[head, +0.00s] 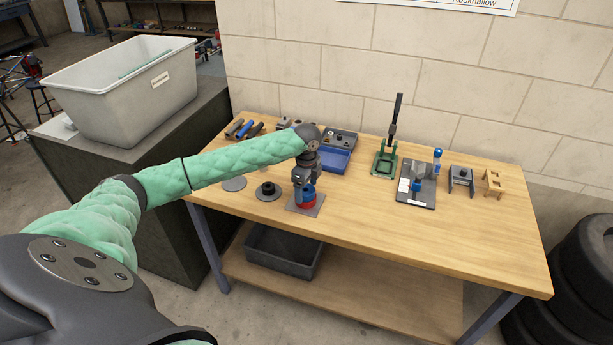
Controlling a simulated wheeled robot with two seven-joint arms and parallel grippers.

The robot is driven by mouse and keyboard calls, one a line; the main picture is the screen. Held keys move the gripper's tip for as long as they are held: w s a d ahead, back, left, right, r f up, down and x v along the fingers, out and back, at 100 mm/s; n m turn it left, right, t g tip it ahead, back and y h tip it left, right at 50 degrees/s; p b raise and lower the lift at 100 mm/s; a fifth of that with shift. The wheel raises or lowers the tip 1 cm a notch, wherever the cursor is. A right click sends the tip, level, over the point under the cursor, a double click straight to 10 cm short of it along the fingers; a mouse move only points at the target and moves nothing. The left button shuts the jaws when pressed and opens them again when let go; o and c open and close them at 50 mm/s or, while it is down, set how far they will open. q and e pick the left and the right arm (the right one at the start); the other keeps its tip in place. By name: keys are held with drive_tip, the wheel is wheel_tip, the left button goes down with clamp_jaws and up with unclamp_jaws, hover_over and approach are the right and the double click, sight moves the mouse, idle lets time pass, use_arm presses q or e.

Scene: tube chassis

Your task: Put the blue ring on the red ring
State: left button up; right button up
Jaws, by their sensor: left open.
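The blue ring (309,189) sits at the red ring (308,203), directly above it, on a small grey square plate (292,207) near the table's front left. From this view it looks stacked on the red ring, but I cannot tell whether it is fully seated. My left gripper (304,192) is open and points down at the rings, its fingers at the blue ring's height. The gripper hides the left and back of the blue ring. My right gripper is not in view.
A black flanged part (268,191) and a flat grey disc (233,184) lie left of the plate on the wooden table (380,225). A blue tray (336,159) is behind. A green press (385,160) and several fixtures stand right. The front right tabletop is clear.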

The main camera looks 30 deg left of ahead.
use_arm(q)
wheel_tip(320, 180, up, 13)
drive_tip(key=b, duration=0.4)
drive_tip(key=shift+f+b, duration=0.2)
drive_tip(key=shift+b, duration=0.2)
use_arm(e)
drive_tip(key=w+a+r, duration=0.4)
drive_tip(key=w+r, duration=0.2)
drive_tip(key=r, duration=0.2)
use_arm(q)
drive_tip(key=shift+f, duration=0.1)
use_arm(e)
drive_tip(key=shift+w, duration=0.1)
